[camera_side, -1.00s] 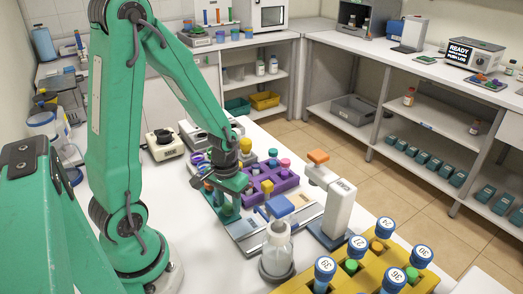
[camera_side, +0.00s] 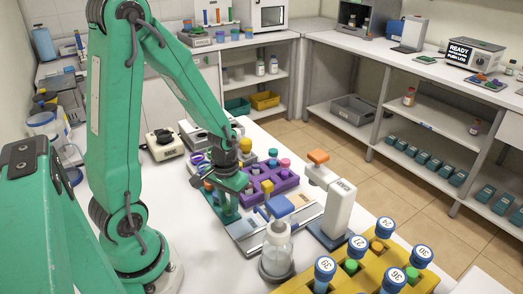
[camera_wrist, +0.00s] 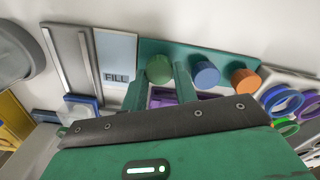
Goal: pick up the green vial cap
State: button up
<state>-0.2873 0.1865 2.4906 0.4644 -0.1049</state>
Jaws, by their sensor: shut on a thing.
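The green vial cap (camera_wrist: 159,69) is a round green knob in the wrist view, between the tips of my gripper (camera_wrist: 160,82). My gripper is shut on it. A teal cap stand (camera_wrist: 215,53) lies behind it, with a blue cap (camera_wrist: 206,75) and an orange cap (camera_wrist: 244,82) to the right. In the side view my gripper (camera_side: 232,184) is just above the teal stand (camera_side: 228,213), and the green cap is hidden there by the gripper.
A purple rack (camera_side: 283,187) with coloured caps stands right of my gripper. A FILL plate (camera_wrist: 116,58) lies left of the stand.

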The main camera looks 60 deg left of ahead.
aim_at(229, 205)
notch_tip(229, 205, up, 10)
dwell(0.7)
jog(key=shift+f, duration=0.1)
dwell(0.4)
jog(key=w+d+r+m, duration=0.1)
jog(key=w+d+m, duration=0.1)
jog(key=w+d, duration=0.1)
jog(key=w+d+r+m, duration=0.1)
jog(key=w+d+m, duration=0.1)
jog(key=w+d, duration=0.2)
jog(key=w+d+r+m, duration=0.1)
jog(key=w+d+m, duration=0.1)
jog(key=d, duration=0.3)
jog(key=shift+w+d+r, duration=0.1)
jog(key=shift+w+r, duration=0.05)
jog(key=shift+w, duration=0.6)
jog(key=shift+f, duration=2.4)
jog(key=shift+f, duration=0.7)
dwell(0.4)
